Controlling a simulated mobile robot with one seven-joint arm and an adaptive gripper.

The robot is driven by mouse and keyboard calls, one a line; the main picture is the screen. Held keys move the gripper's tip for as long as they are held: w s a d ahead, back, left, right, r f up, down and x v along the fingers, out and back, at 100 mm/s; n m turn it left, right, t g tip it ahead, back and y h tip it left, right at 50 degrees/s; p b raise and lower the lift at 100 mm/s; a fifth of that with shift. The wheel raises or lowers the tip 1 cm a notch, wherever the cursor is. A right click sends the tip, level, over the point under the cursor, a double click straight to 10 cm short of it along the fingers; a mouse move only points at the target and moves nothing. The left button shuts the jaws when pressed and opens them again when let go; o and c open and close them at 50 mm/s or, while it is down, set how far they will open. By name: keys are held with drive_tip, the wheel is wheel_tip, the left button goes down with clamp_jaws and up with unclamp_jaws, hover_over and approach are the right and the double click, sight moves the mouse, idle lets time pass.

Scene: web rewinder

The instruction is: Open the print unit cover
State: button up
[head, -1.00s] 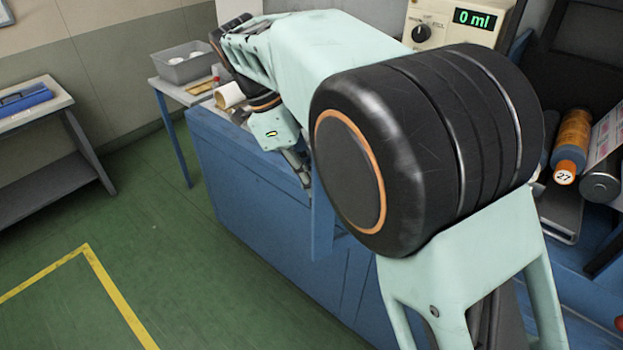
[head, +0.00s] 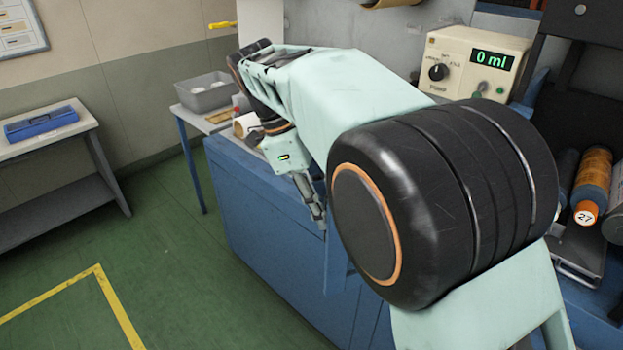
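My arm crosses the head view from the lower right to the upper middle, with its large black joint in front. My gripper (head: 313,205) hangs below the far end of the arm, beside the top edge of the blue machine cabinet (head: 265,235). The gripper is small and partly hidden, so I cannot tell whether it is open or shut. I cannot make out a print unit cover for certain. A blue panel (head: 338,268) stands out from the cabinet just below the gripper, partly hidden by my arm.
A cream pump box (head: 475,62) reading 0 ml stands behind my arm. Orange-and-blue roller 27 (head: 592,185) is at right. A grey bin (head: 204,97) sits on a side table at back left. A blue case (head: 41,123) lies on a bench. Green floor is clear at left.

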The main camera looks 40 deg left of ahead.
drive_tip(key=v, duration=1)
idle(0.3)
